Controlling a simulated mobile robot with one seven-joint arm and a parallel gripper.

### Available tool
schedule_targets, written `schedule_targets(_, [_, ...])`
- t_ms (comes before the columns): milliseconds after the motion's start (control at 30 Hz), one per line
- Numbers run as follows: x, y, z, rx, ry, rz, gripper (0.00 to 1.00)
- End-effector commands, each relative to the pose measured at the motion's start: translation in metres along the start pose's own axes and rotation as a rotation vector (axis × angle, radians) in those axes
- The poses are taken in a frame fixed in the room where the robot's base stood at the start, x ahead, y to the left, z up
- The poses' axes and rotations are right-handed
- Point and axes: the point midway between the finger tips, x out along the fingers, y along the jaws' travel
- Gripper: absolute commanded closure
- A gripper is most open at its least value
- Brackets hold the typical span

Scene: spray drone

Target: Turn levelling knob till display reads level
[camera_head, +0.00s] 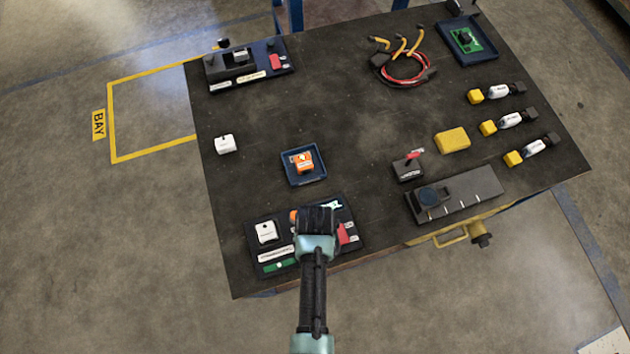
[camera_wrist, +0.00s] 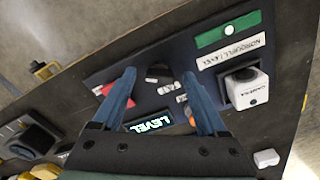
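A dark panel (camera_head: 355,243) lies at the table's near edge. In the wrist view its display (camera_wrist: 150,124) is lit and reads LEVEL, upside down in the picture. A black knob (camera_wrist: 159,72) sits on the panel near its green strip (camera_wrist: 242,28). My gripper (camera_wrist: 160,76) is open, its two blue fingers spread on either side of the knob in the picture. A gap shows between each finger and the knob; I cannot tell the height above it. In the head view my gripper (camera_head: 317,218) covers the knob.
The panel also carries a white camera cube (camera_head: 266,232) and a red part (camera_head: 346,233). A blue tray (camera_head: 304,178) with an orange block lies behind it. A grey fixture (camera_head: 460,195) is to the right. The table's middle is mostly clear.

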Motion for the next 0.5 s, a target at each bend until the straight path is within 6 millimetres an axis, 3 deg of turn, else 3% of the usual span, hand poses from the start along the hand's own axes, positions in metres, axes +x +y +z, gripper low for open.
schedule_targets(267, [-0.002, 0.000, 0.000, 0.000, 0.001, 0.000, 0.25])
schedule_targets(500, [-0.036, 0.000, -0.001, -0.001, 0.004, 0.000, 0.25])
